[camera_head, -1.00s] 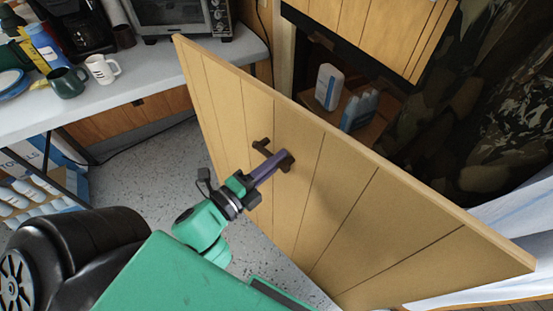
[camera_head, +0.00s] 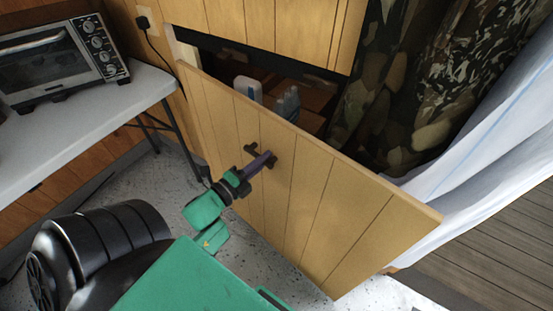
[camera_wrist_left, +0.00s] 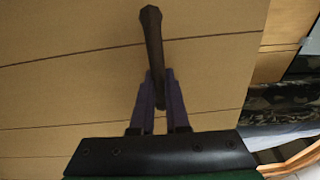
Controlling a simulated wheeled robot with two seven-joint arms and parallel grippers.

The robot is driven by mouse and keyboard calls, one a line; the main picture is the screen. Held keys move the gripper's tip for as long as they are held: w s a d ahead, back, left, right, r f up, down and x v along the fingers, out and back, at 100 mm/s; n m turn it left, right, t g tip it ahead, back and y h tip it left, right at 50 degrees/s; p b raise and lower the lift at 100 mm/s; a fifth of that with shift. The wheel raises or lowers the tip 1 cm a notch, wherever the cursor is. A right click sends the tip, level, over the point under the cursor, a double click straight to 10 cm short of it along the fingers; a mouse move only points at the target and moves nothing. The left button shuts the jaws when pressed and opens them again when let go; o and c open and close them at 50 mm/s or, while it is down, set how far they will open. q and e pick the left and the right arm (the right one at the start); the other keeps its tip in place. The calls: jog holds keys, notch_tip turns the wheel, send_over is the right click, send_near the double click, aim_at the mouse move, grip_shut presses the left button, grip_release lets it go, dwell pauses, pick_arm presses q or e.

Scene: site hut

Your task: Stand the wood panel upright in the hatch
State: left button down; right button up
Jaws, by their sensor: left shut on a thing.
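The wood panel (camera_head: 310,205) is a light plank board with a dark handle (camera_head: 262,158) on its face. It is held off the floor, tilted, in front of the hatch (camera_head: 225,58), a dark opening in the wooden wall. Its upper left corner is close to the hatch's left edge; whether they touch I cannot tell. My left gripper (camera_head: 258,168) is shut on the handle, which also shows between the fingers in the left wrist view (camera_wrist_left: 152,45). The panel hides the lower part of the hatch. My right gripper is not in view.
A table (camera_head: 90,120) with a toaster oven (camera_head: 62,62) stands at the left. Speckled floor shows below.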

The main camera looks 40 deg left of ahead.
aim_at(247, 135)
pick_arm(q)
jog(key=a+y, duration=0.1)
jog(key=a, duration=0.2)
jog(key=a+r+n+y+p, duration=0.1)
jog(key=a, duration=0.2)
jog(key=w+a+n+p, duration=0.1)
jog(key=a, duration=0.2)
jog(key=shift+w+a+r+t+y, duration=0.1)
jog(key=shift+a+r+t+y, duration=0.05)
jog(key=shift+t+y, duration=0.25)
jog(key=shift+w+f+b, duration=0.3)
jog(key=shift+w+b, duration=0.35)
jog(key=w+f+b, duration=0.1)
jog(key=w+b, duration=0.4)
jog(key=w, duration=0.2)
jog(key=shift+w+f, duration=0.3)
jog(key=shift+f, duration=0.1)
jog(key=shift+w+a, duration=0.1)
jog(key=shift+w+b, duration=0.4)
jog(key=shift+w, duration=0.4)
jog(key=shift+w, duration=0.1)
